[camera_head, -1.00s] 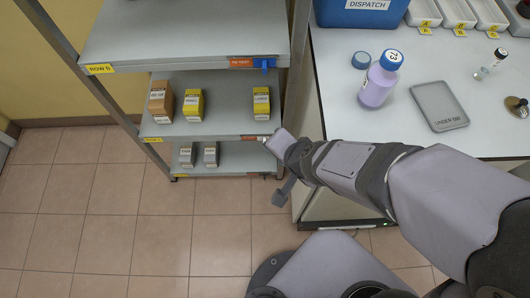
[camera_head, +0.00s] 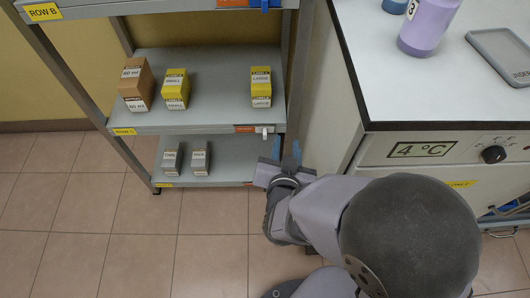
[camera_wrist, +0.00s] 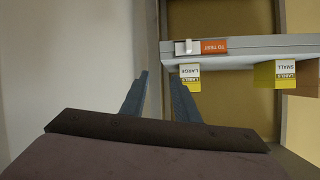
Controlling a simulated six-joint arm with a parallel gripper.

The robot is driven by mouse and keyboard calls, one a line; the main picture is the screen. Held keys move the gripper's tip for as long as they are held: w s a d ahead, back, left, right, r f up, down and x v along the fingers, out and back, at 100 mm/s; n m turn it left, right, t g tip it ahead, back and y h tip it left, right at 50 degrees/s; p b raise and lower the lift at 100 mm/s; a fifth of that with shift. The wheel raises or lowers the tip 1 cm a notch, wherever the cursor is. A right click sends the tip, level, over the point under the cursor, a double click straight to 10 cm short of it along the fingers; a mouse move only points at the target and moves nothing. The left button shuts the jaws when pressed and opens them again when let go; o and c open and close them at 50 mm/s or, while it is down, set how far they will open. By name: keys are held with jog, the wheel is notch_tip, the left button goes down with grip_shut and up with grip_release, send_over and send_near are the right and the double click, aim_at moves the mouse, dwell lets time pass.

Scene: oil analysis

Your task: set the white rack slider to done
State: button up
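The white slider (camera_head: 265,131) sits on the front edge of the middle shelf, just right of an orange label (camera_head: 244,129). In the wrist view the white slider (camera_wrist: 184,47) appears left of the orange label (camera_wrist: 212,46), which reads "TO TEST" upside down. My gripper (camera_head: 286,148) is just right of and slightly below the slider in the head view, apart from it. In the wrist view my gripper (camera_wrist: 159,77) shows two blue fingers spread with nothing between them. No "done" marking is readable.
The middle shelf (camera_head: 200,119) holds several small boxes, and the bottom shelf (camera_head: 225,165) holds two grey ones. A blue slider (camera_head: 264,4) is on the shelf edge above. A cabinet marked 4 °C (camera_head: 422,149) stands close right of my gripper. Floor is open below.

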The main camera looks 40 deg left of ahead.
aim_at(265, 137)
jog(key=s+a+f+n+t+y+b, duration=0.2)
jog(key=s+a+f+n+y+b, duration=0.1)
jog(key=f+b, duration=0.5)
jog(key=y+b, duration=0.1)
jog(key=b, duration=0.2)
jog(key=shift+s+a+n+y+b, duration=0.25)
jog(key=shift+a+n+y+b, duration=0.05)
jog(key=shift+a+b, duration=0.1)
jog(key=shift+w, duration=0.1)
jog(key=shift+b+x, duration=1.15)
jog(key=shift+x, duration=2.45)
jog(key=shift+r, duration=0.1)
grip_shut()
